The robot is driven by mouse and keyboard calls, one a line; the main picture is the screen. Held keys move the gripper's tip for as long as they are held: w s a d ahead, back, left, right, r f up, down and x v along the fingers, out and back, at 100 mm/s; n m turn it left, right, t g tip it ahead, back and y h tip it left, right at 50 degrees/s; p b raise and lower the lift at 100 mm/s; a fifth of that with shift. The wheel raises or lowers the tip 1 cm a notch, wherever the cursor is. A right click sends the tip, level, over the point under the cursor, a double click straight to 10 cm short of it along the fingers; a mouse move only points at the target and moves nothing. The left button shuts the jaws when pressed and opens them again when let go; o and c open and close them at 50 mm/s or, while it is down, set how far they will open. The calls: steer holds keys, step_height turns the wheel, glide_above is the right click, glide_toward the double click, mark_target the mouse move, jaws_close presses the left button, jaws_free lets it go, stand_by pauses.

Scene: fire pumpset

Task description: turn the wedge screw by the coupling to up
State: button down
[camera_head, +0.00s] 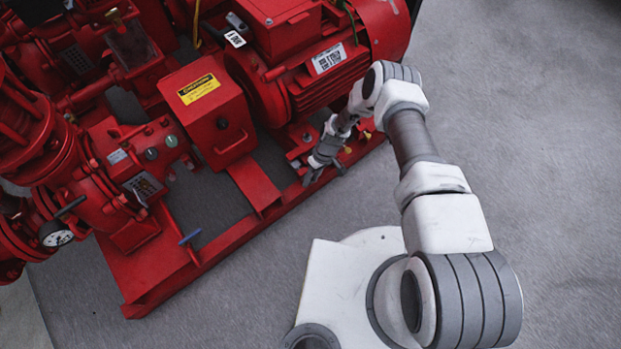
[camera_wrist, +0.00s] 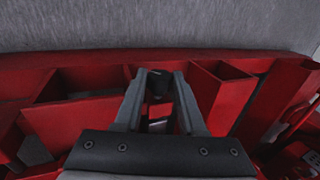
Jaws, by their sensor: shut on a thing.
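The red coupling guard box (camera_head: 213,118) with a yellow label sits between the pump on the left and the motor (camera_head: 335,62) on the right. My gripper (camera_head: 311,178) points down at the red base frame by the near motor foot, to the right of the guard. In the wrist view, my two fingers (camera_wrist: 157,82) are closed around a small dark piece (camera_wrist: 158,88), apparently the wedge screw. It is mostly hidden between the fingers, and I cannot tell which way it is turned. In the head view the gripper hides it.
The red base rail (camera_head: 225,243) runs along the near side, and its edge also shows in the wrist view (camera_wrist: 60,62). A blue-handled lever (camera_head: 190,237) and a round gauge (camera_head: 57,236) are at the left. Small yellow pieces (camera_head: 347,149) sit right of my gripper. Grey floor (camera_head: 540,150) is clear.

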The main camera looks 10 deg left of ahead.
steer(key=shift+w+d+f+g+y, duration=0.1)
steer(key=shift+g+y, duration=0.55)
steer(key=shift+g, duration=0.05)
steer(key=shift+w+d+f+g+y, duration=0.1)
steer(key=shift+g+y, duration=0.55)
steer(key=shift+g, duration=0.35)
steer(key=shift+c, duration=2.4)
jaws_free()
steer(key=shift+w+r, duration=0.1)
steer(key=p+v, duration=0.2)
steer(key=v, duration=1.5)
steer(key=shift+d+p, duration=0.25)
steer(key=shift+p, duration=0.05)
